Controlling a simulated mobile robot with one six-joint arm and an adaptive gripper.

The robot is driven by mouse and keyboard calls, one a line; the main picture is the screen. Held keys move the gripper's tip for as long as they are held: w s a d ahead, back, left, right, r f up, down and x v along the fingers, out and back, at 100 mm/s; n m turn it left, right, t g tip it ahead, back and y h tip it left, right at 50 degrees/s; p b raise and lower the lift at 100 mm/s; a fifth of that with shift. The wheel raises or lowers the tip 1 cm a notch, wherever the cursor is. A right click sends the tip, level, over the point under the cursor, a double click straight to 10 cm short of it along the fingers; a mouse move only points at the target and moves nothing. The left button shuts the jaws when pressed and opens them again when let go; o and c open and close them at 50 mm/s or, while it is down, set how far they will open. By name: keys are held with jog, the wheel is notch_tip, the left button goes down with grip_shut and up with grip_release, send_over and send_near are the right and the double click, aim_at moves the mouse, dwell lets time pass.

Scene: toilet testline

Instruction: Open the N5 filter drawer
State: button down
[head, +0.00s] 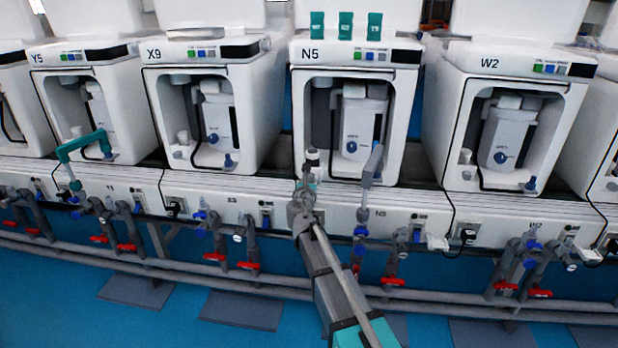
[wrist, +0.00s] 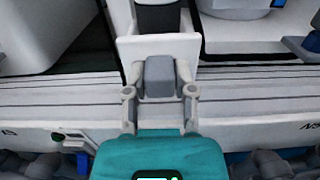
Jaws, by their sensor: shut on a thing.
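The N5 machine (head: 357,52) stands right of centre in the head view, with an open front bay. My gripper (head: 308,182) is at the lower left of this bay. In the wrist view my gripper (wrist: 160,74) is shut on a grey block at the front of a white upright panel (wrist: 135,50), which looks like the filter drawer's front. A dark cylinder with a light rim (wrist: 158,17) stands behind the panel. The same light-and-dark piece (head: 312,156) shows above my gripper in the head view. I cannot tell how far out the drawer is.
Machines X9 (head: 206,52) and W2 (head: 520,68) stand either side. A grey bent pipe (head: 371,166) rises just right of my gripper. Pipes with red-handled valves (head: 392,281) run below the bench. Teal tags (head: 345,26) stand on N5's top.

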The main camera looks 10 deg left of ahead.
jog(key=shift+c, duration=2.2)
grip_release()
jog(key=s, duration=1.2)
jog(key=shift+a, duration=0.2)
